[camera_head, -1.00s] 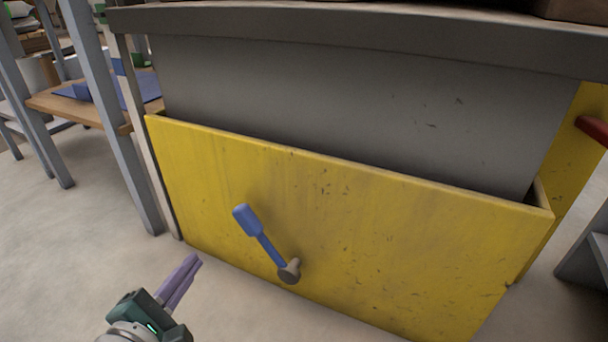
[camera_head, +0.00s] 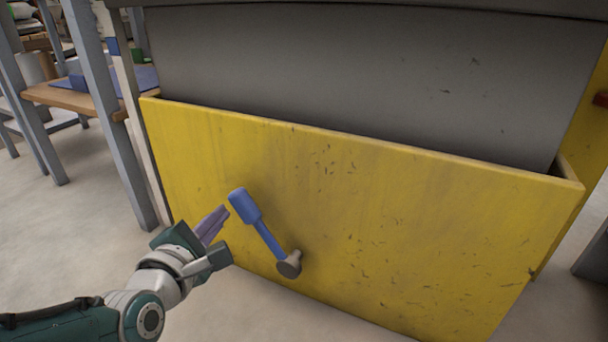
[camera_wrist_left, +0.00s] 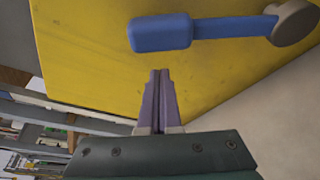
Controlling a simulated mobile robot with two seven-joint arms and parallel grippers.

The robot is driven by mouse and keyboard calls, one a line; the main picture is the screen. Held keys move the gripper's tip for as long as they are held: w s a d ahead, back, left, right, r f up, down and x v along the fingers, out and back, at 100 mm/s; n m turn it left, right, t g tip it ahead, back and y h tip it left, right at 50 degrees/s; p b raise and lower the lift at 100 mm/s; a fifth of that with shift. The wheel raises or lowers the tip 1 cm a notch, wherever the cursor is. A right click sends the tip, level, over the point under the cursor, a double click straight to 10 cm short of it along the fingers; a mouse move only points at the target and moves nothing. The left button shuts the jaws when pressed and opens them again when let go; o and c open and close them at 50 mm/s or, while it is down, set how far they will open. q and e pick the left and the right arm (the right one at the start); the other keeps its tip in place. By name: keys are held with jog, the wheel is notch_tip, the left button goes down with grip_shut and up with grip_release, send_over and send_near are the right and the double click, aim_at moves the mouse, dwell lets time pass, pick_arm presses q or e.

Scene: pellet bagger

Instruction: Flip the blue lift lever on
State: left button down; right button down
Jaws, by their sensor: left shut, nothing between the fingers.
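The blue lift lever (camera_head: 256,222) is mounted on the front of a yellow panel (camera_head: 400,210). It tilts up and to the left from its grey-brown pivot knob (camera_head: 289,264), with its wide handle end at the upper left. My left gripper (camera_head: 222,215) is just left of the handle, with its purple fingers shut and empty. In the left wrist view, the shut fingertips (camera_wrist_left: 159,74) point at the panel just below the lever handle (camera_wrist_left: 160,33), with a small gap showing between them. My right gripper is not in view.
A grey bin wall (camera_head: 340,80) rises behind the yellow panel. Grey posts (camera_head: 108,110) and a wooden shelf (camera_head: 70,95) with blue items stand at the left. The floor (camera_head: 70,230) left of the panel is clear.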

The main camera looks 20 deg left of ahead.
pick_arm(q)
jog(key=shift+s+d+r, duration=0.15)
jog(key=shift+d+r, duration=0.7)
jog(key=shift+d, duration=0.15)
jog(key=shift+s, duration=0.1)
